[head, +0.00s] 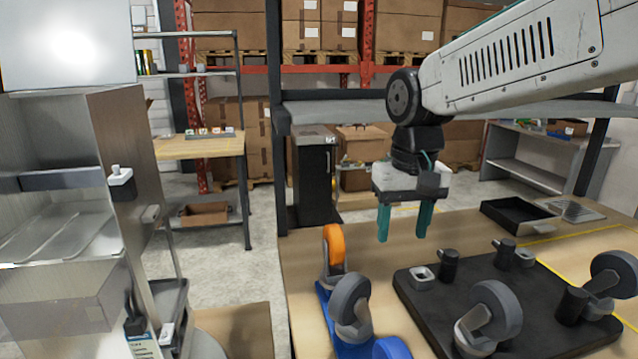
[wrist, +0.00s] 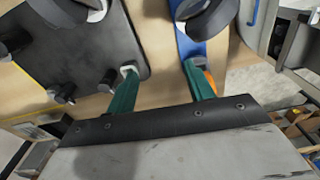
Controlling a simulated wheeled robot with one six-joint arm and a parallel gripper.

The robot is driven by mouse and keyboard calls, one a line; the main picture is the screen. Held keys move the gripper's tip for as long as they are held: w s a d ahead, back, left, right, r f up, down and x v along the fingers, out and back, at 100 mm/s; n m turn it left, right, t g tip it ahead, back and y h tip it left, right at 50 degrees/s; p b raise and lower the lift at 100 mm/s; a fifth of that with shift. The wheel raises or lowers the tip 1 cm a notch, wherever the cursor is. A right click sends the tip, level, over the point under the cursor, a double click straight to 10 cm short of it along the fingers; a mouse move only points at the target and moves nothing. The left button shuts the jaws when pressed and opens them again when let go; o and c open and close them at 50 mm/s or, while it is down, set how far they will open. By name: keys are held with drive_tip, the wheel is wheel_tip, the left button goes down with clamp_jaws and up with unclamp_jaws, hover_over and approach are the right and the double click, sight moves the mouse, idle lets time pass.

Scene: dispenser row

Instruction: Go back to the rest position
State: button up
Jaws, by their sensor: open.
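My gripper (head: 404,222) is open and empty, with its two green fingers pointing down above the wooden table. The fingers also show in the wrist view (wrist: 160,84), spread apart with nothing between them. In the head view the gripper hangs above and between an orange-wheeled caster (head: 334,245) on a blue base (head: 322,300) and a dark board (head: 440,325) with casters and black posts. It appears apart from all of them.
The wooden table (head: 300,265) has bare room at its left rear. A black tray (head: 508,212) lies at the back. A metal dispenser cabinet (head: 120,150) stands at the left. Shelves with cardboard boxes (head: 318,25) are behind. A grey caster wheel (head: 490,308) stands on the board.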

drive_tip(key=s+d+f, duration=0.1)
drive_tip(key=s+d, duration=0.3)
drive_tip(key=s, duration=0.3)
drive_tip(key=s+d+f+m, duration=0.1)
drive_tip(key=s+d+f, duration=0.1)
drive_tip(key=s+d, duration=0.2)
drive_tip(key=s+d+f, duration=0.1)
drive_tip(key=s+d, duration=0.3)
drive_tip(key=s, duration=0.6)
drive_tip(key=shift+s+f+m+t, duration=0.3)
drive_tip(key=shift+s+f, duration=0.05)
drive_tip(key=shift+s, duration=0.05)
